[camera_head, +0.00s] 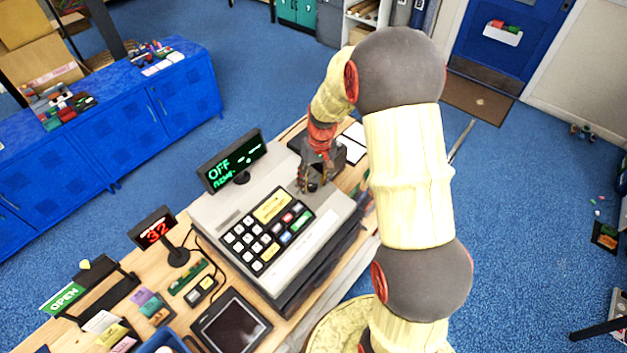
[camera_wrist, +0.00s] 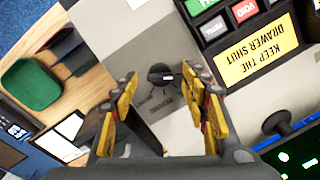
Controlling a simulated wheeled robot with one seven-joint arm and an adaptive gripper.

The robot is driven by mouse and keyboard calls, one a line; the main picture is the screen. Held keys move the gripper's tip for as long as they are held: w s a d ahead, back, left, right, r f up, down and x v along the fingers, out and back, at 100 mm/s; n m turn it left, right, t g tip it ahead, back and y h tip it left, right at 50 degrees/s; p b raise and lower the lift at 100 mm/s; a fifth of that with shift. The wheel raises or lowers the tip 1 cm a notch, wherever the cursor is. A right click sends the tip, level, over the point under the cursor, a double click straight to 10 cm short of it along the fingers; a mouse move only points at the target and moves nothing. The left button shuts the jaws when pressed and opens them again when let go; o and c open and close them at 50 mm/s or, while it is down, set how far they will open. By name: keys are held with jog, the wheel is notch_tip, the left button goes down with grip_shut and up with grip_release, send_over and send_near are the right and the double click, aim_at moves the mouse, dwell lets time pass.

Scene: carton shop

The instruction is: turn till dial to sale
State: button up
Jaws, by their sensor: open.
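The grey till (camera_head: 225,215) stands on the wooden counter with its keypad facing up. Its display (camera_head: 231,160) reads OFF in green. The dial, a small dark round knob (camera_wrist: 161,76), sits on the till's grey top in the wrist view, with a pale mark on it. My gripper (camera_head: 312,186) is over the till's upper right part. In the wrist view my gripper (camera_wrist: 160,90) is open, with its yellow fingers on either side of the dial and nothing held. Whether the fingers touch the dial I cannot tell. The head view mostly hides the dial behind the gripper.
A yellow KEEP THE DRAWER SHUT label (camera_wrist: 257,50) and keys lie beside the dial. A red 32 display (camera_head: 157,231) and a tablet (camera_head: 232,323) share the counter. A green tray (camera_wrist: 30,83) is nearby. Blue cabinets (camera_head: 120,130) stand behind.

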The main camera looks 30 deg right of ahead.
jog(key=c, duration=1.1)
